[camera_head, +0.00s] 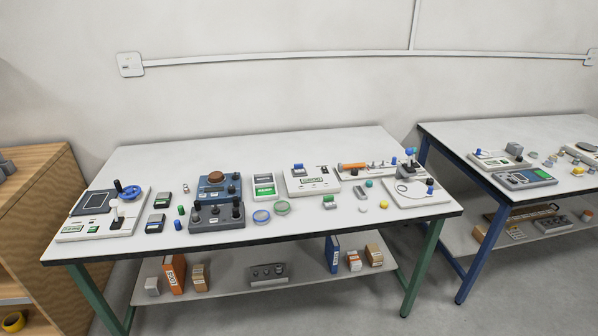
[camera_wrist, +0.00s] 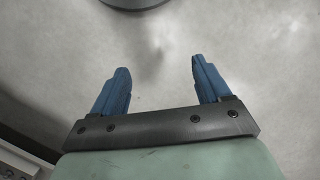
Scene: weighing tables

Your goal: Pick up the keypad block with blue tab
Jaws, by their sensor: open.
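I cannot make out for certain which piece is the keypad block with the blue tab. Two small dark handheld blocks with green displays lie on the left part of the near table in the head view, a front one (camera_head: 155,223) and a back one (camera_head: 162,201). A small pale block with dark marks (camera_head: 360,192) lies right of centre. Any blue tab on these is too small to tell. My gripper (camera_wrist: 159,66) shows only in the wrist view, its two blue fingers apart, with nothing between them and bare grey floor beyond.
The near white table (camera_head: 325,220) holds several instruments, including a blue unit (camera_head: 218,188) and a dark knobbed box (camera_head: 217,217). A blue-legged table (camera_head: 450,147) stands right and a wooden shelf (camera_head: 40,190) left. The near table's back strip is clear.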

